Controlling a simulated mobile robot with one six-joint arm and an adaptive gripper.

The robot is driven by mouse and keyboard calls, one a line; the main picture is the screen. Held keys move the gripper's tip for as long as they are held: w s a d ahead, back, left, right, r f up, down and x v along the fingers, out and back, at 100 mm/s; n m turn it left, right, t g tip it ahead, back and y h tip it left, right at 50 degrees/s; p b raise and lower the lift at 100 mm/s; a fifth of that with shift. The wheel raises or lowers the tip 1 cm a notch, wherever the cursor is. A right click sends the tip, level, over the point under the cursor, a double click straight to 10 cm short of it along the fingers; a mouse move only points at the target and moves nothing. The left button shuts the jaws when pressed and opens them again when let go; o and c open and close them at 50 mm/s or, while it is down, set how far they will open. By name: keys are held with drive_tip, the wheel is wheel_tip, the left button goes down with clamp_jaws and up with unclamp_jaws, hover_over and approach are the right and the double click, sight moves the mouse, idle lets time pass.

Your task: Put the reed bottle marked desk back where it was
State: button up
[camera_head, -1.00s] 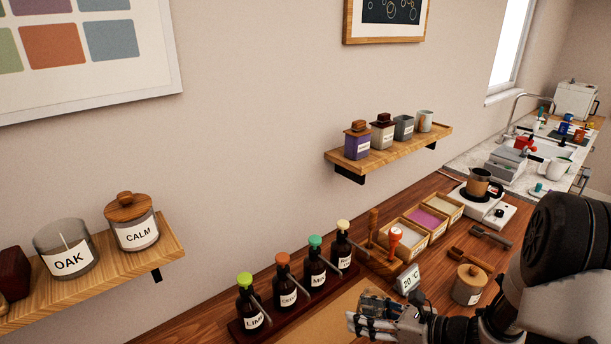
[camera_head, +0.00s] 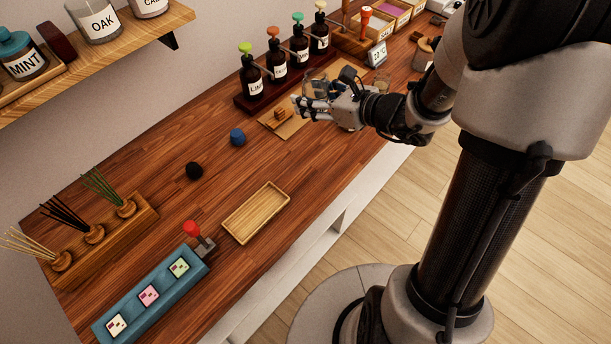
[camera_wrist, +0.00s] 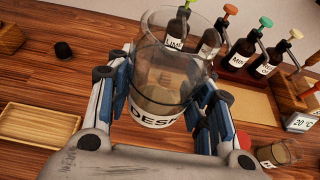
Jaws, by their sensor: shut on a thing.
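A clear glass vessel (camera_wrist: 165,75) with a white label, partly covered and reading "DES", is between my gripper's fingers in the wrist view. It looks upright and has some tinted content low down. My gripper (camera_wrist: 160,105) is shut on it. In the head view, my gripper (camera_head: 312,103) is over the tan mat in front of the dropper bottles, and the glass (camera_head: 318,84) shows only faintly. A wooden rack (camera_head: 112,240) at the lower left holds reed bundles in pale, black and green, each on a round wooden piece.
Dark dropper bottles (camera_head: 275,72) stand in a rack behind my gripper. A tan mat (camera_head: 290,128) holds a small wooden piece. A blue lump (camera_head: 237,137), a black lump (camera_head: 194,170), an empty wooden tray (camera_head: 257,212) and a teal block (camera_head: 150,293) with a red-knobbed lever lie leftward.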

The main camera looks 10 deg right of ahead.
drive_tip(key=b, duration=0.6)
hover_over(312, 158)
wheel_tip(312, 158, down, 15)
drive_tip(key=shift+w+f, duration=0.1)
drive_tip(key=shift+f+b, duration=0.6)
drive_tip(key=shift+f, duration=1.7)
drive_tip(key=shift+f, duration=0.25)
drive_tip(key=o, duration=1.2)
drive_tip(key=shift+r, duration=0.1)
